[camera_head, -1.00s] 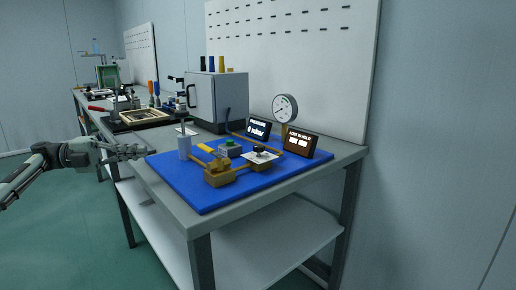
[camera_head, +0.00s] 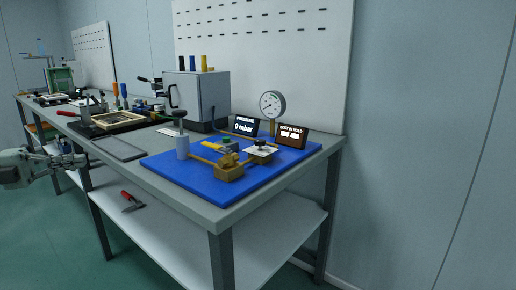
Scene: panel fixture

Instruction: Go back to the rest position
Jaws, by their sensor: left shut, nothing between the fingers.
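My left gripper (camera_head: 76,158) is at the left edge, in front of the workbench's long side, with its fingers pointing right. It is shut and empty, apart from the blue panel fixture. My right gripper is not in view. The blue base (camera_head: 205,182) lies on the near end of the workbench (camera_head: 176,200). A round gauge (camera_head: 271,103) stands behind, beside a pressure display reading 0 mbar (camera_head: 245,126) and a brown sign (camera_head: 292,136).
A grey cabinet (camera_head: 205,98) stands behind the base. A dark flat tray (camera_head: 118,149), a wooden frame (camera_head: 117,120) and several tools lie further left. A red-handled tool (camera_head: 131,203) is on the lower shelf (camera_head: 165,225). Green floor (camera_head: 50,240) is free at lower left.

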